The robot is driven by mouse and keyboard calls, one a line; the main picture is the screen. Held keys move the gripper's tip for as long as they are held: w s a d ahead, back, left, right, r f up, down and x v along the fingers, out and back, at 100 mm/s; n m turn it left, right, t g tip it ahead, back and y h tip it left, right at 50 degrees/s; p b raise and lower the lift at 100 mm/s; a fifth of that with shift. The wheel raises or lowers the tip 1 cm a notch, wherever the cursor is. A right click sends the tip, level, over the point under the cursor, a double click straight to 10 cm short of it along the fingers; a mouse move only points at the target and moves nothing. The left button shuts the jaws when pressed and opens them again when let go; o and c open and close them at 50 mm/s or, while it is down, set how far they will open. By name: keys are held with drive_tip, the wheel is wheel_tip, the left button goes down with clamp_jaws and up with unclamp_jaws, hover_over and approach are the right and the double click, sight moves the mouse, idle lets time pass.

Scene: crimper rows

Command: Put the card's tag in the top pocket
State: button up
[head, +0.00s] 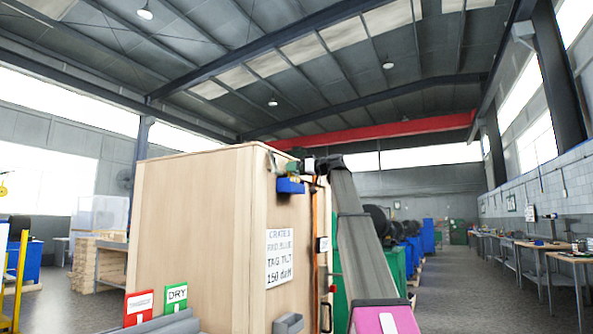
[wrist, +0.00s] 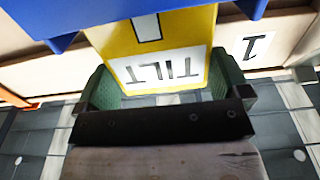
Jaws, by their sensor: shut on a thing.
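The card (head: 279,256) is on the face of a wooden crate and its lines include "TAG TILT". My gripper (wrist: 160,88) is shut on a yellow tag (wrist: 195,30) whose white label reads TILT, upside down in the wrist view. The green finger pads stand at the tag's two sides. A blue pocket (head: 290,186) is high on the crate face, and blue also crosses the top of the wrist view (wrist: 120,10), in front of the tag's far end. In the head view my gripper is small and dark near the blue pocket. Whether the tag is inside it I cannot tell.
The wooden crate (head: 195,220) fills the middle left. A grey pocket (head: 288,324) is low on its face. A red tag (head: 138,308) and a green DRY tag (head: 176,297) stand at the lower left. Workbenches (head: 545,248) line the right wall.

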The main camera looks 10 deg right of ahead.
drive_tip(key=shift+f, duration=0.15)
drive_tip(key=o, duration=0.7)
drive_tip(key=shift+o, duration=0.2)
drive_tip(key=v, duration=1)
drive_tip(key=shift+s+d, duration=0.25)
drive_tip(key=shift+d, duration=0.05)
